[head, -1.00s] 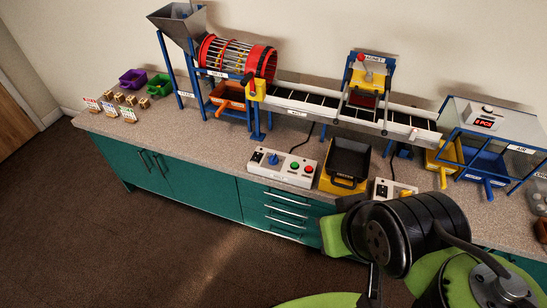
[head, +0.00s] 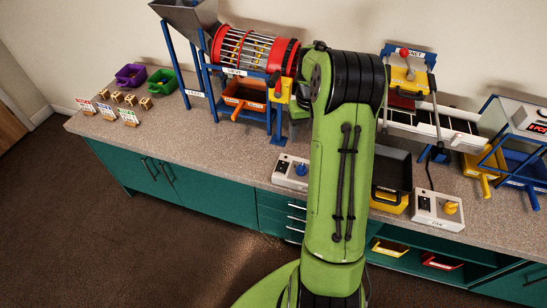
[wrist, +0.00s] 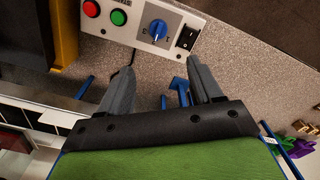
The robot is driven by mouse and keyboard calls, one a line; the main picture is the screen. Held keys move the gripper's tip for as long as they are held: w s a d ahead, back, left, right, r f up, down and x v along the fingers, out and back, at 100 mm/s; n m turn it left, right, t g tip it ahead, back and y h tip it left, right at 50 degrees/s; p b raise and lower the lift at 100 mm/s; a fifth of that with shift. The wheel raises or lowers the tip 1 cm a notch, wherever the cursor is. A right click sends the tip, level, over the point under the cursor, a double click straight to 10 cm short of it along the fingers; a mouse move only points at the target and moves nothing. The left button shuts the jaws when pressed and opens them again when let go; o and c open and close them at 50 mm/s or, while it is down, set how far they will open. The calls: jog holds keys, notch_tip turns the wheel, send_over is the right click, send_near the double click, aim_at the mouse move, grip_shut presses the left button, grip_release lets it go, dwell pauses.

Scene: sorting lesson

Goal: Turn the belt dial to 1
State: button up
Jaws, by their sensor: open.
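The blue dial (wrist: 158,29) sits on a white control box (wrist: 137,8) at the top of the wrist view, between a green button (wrist: 118,17) and a black switch (wrist: 187,38).
A second box with a yellow dial (head: 450,208) stands to the right on the counter (head: 215,147). A black tray (head: 392,170) is between the boxes. The red drum (head: 250,50) and conveyor (head: 430,120) stand behind. The counter's left part has free room.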

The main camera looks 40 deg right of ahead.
aim_at(302, 166)
jog(key=f+b, duration=0.1)
jog(key=f, duration=0.4)
jog(key=f+b, duration=0.1)
jog(key=f, duration=0.4)
jog(key=f+b, duration=0.1)
jog(key=f, duration=0.4)
jog(key=shift+s+f+b, duration=0.25)
jog(key=shift+s+b, duration=0.1)
jog(key=shift+b, duration=0.05)
jog(key=shift+c, duration=0.2)
jog(key=c, duration=1)
